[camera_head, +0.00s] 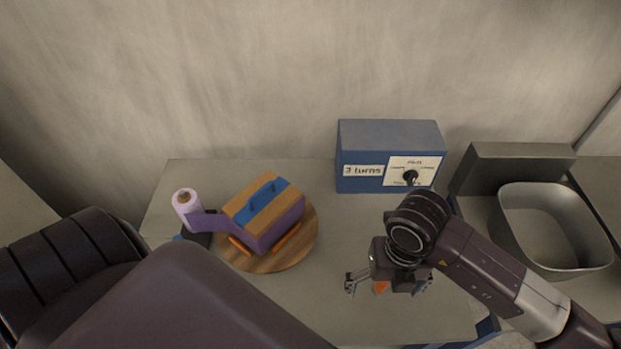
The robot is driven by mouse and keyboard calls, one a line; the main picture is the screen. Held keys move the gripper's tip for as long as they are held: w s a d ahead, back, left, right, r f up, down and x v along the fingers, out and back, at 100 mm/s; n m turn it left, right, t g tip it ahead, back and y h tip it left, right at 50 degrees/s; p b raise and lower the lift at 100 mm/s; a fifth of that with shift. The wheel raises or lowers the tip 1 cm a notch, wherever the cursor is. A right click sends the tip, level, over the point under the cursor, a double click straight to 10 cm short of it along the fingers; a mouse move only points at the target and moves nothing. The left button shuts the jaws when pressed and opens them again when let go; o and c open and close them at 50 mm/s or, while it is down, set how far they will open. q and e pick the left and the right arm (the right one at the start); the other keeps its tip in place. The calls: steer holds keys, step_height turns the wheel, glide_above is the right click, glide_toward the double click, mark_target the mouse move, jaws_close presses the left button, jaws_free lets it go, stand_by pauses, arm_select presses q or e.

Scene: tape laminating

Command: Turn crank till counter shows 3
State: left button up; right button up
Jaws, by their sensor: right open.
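A blue box (388,132) stands at the back of the table with a "3 turns" label (363,171) on its front. My left gripper is not in view.
A purple and wooden block with a blue strip (264,212) sits on a round wooden board (306,243), with a pale roll (186,207) at its left. A grey basin (553,222) is at the right. The table (345,220) is clear between board and right arm.

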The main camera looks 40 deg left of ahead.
step_height(320, 180, up, 10)
steer(key=p, duration=0.5)
stand_by(0.5)
